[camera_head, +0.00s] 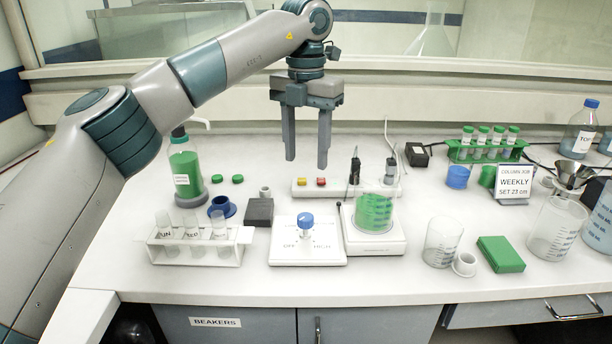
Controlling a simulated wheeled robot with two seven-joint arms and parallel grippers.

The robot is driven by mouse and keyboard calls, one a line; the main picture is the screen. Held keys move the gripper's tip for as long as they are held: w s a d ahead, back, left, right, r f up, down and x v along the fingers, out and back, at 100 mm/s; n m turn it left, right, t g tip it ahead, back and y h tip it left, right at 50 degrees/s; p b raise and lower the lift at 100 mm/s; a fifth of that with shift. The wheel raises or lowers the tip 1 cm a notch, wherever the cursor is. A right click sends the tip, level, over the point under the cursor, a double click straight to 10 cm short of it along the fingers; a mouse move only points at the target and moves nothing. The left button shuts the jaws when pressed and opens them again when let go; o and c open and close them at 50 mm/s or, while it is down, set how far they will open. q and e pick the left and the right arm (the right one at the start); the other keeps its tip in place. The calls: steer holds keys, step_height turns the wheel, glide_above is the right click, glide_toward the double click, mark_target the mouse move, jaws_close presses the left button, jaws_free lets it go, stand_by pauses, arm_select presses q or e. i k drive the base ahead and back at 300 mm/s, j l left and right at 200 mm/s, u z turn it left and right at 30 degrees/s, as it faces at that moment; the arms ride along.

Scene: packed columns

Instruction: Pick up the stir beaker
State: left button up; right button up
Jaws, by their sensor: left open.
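A clear beaker holding green contents (374,212) stands upright on a white square stirrer plate (375,243) right of the middle of the bench. It appears to be the stir beaker. My left gripper (307,158) is open and empty, with its fingers pointing down. In the picture it is above and left of the beaker, over the white power strip (346,188), and clear of the beaker. My right gripper is not in view.
A blue-knobbed control box (308,247) stands left of the stirrer plate. A tube rack (237,246) is farther left. An empty beaker (441,244) and green box (501,254) are on the right.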

mark_target(376, 186)
steer(key=k+l, duration=0.3)
steer(key=k, duration=0.15)
steer(key=k+l, duration=0.3)
steer(key=k, duration=0.15)
